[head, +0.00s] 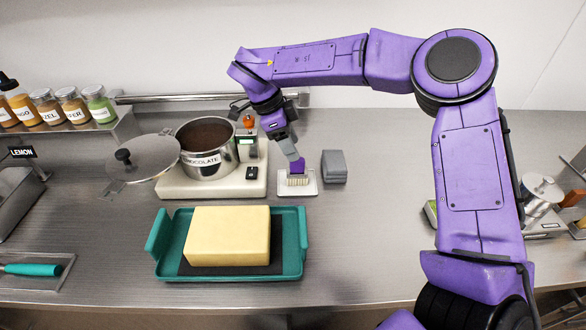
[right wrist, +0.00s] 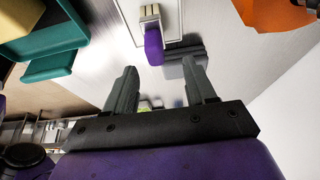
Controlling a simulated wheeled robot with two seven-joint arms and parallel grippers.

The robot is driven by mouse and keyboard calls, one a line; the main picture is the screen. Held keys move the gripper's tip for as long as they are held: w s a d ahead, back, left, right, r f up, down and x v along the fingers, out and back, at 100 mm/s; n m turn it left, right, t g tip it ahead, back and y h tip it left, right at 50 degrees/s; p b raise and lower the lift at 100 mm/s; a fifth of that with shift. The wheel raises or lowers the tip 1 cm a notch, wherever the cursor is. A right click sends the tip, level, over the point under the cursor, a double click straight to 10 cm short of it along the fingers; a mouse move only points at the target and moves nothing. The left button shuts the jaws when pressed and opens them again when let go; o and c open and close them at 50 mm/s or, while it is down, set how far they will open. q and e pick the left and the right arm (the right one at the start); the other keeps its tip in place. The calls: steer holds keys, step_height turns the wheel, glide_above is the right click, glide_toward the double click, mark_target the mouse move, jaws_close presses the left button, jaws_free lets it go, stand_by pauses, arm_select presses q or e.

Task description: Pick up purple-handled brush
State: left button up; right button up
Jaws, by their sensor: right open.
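The purple-handled brush (head: 297,167) stands on a small white tray (head: 312,189) right of the middle of the counter, its pale bristles down. My right gripper (head: 291,152) is just above the handle, open. In the right wrist view the purple handle (right wrist: 153,47) lies beyond the gap between the spread fingers of my right gripper (right wrist: 160,88). Nothing is held between the fingers. In the head view the near finger hides part of the handle. My left gripper is not in view.
A grey block (head: 334,166) sits right of the tray. A chocolate pot (head: 207,165) stands on a white scale at left, with its lid (head: 142,159) beside it. A teal tray (head: 296,247) holding a yellow block (head: 228,237) is in front.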

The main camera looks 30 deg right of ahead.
mark_target(297, 162)
steer(key=shift+s+d+f, duration=0.1)
steer(key=shift+s+f, duration=0.25)
steer(key=shift+s, duration=0.2)
steer(key=shift+s+d+f, duration=0.1)
steer(key=shift+s+f, duration=0.2)
steer(key=shift+s, duration=0.2)
steer(key=f, duration=0.1)
steer(key=w+f, duration=0.1)
steer(key=f, duration=0.1)
steer(key=f+p, duration=0.1)
steer(key=shift+w+d+f, duration=0.15)
steer(key=shift+d+f, duration=0.2)
steer(key=shift+d, duration=0.05)
steer(key=shift+s+d+r, duration=0.1)
steer(key=shift+s, duration=0.25)
steer(key=shift+s+r, duration=0.1)
steer(key=shift+s, duration=0.05)
steer(key=shift+c, duration=1.3)
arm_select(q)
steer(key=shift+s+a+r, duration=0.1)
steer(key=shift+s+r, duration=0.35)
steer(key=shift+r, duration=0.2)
arm_select(e)
jaws_close()
